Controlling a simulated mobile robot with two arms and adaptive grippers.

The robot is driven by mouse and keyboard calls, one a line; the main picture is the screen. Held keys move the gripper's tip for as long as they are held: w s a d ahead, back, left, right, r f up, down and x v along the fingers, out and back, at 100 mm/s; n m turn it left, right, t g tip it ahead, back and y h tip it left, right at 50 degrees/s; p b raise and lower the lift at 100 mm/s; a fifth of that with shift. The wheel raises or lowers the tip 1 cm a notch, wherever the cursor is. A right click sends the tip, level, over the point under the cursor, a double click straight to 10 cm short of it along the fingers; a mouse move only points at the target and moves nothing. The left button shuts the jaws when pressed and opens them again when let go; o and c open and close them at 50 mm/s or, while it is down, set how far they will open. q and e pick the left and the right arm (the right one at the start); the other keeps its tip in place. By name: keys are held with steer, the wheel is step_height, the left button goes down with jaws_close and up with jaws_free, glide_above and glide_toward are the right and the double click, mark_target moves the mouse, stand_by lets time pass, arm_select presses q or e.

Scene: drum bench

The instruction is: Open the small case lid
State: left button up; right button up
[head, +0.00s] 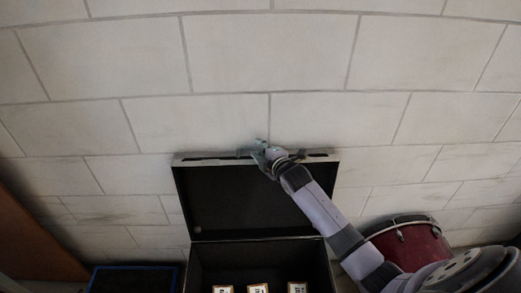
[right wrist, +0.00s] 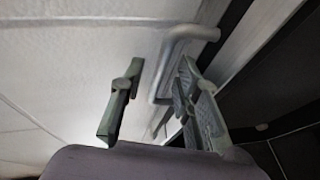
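The small black case (head: 253,256) stands in front of the wall with its lid (head: 225,200) raised, its dark inner side facing me. My right gripper (head: 262,154) is at the middle of the lid's upper edge. In the right wrist view my right gripper (right wrist: 155,112) has its two fingers apart, with nothing clearly clamped between them. The lid's metal handle (right wrist: 178,62) shows just beyond the fingers, close to the right finger. I cannot tell if they touch. My left gripper is out of view.
Small light labelled boxes (head: 258,288) sit inside the case. A red drum (head: 418,244) stands at the right, partly behind my right arm. A blue-rimmed box (head: 133,267) is at the lower left, and a brown wooden panel (head: 30,240) at the far left. The tiled wall (head: 310,55) is close behind the lid.

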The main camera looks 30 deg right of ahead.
steer(key=shift+c, duration=0.6)
jaws_close()
